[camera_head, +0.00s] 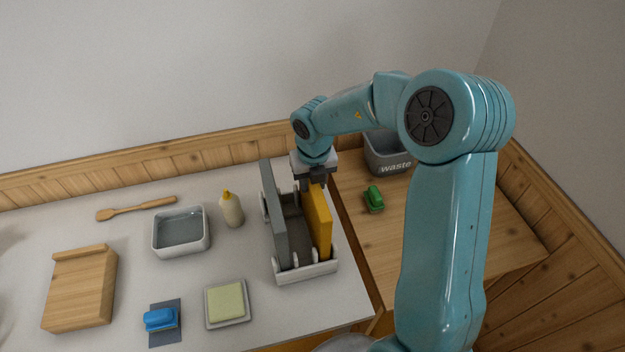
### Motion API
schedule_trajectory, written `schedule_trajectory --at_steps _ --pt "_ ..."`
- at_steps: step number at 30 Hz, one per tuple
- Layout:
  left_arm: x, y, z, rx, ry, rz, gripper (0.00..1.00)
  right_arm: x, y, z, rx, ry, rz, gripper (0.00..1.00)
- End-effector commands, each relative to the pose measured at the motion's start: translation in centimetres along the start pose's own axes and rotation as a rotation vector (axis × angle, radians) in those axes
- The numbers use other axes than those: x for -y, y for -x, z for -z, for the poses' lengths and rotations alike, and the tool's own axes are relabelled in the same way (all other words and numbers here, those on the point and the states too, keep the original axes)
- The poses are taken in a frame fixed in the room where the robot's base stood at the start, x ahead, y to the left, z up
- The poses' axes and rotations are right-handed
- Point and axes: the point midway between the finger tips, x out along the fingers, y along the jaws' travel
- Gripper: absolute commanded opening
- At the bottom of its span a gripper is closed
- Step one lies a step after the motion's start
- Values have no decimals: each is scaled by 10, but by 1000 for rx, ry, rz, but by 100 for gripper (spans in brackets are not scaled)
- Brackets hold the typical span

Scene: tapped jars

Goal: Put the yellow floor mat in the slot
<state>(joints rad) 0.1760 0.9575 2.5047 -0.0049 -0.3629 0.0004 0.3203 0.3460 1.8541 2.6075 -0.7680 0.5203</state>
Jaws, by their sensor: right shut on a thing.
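The yellow floor mat (319,219) stands upright in the right side of a white slotted rack (308,273) near the right edge of the white table. A grey panel (274,215) stands upright in the rack's left side, with a gap between the two. My right gripper (313,183) points down at the top far end of the yellow mat and is shut on it. Its fingertips are small and partly hidden. I cannot tell whether the mat's lower edge rests on the rack's floor. My left gripper is not in view.
Left of the rack are a bottle (231,209), a grey basin (181,232), a wooden spoon (137,208) and a wooden board (81,288). A blue brush (160,319) and a green sponge on a dish (227,302) lie in front. A waste bin (388,155) and green object (374,199) are right.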

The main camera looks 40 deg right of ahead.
Motion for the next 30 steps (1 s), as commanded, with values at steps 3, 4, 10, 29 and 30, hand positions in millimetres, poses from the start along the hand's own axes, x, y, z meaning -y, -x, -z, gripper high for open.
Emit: schedule_trajectory --at_steps 3,4,10,29,30 --pt "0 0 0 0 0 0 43 0 1 0 1 0 0 44" --pt "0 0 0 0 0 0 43 0 1 0 1 0 0 54" --pt "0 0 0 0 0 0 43 0 0 0 1 0 0 64" --pt "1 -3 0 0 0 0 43 0 106 -1 8 0 -2 64" --pt "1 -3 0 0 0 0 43 0 115 -1 7 0 -3 64"
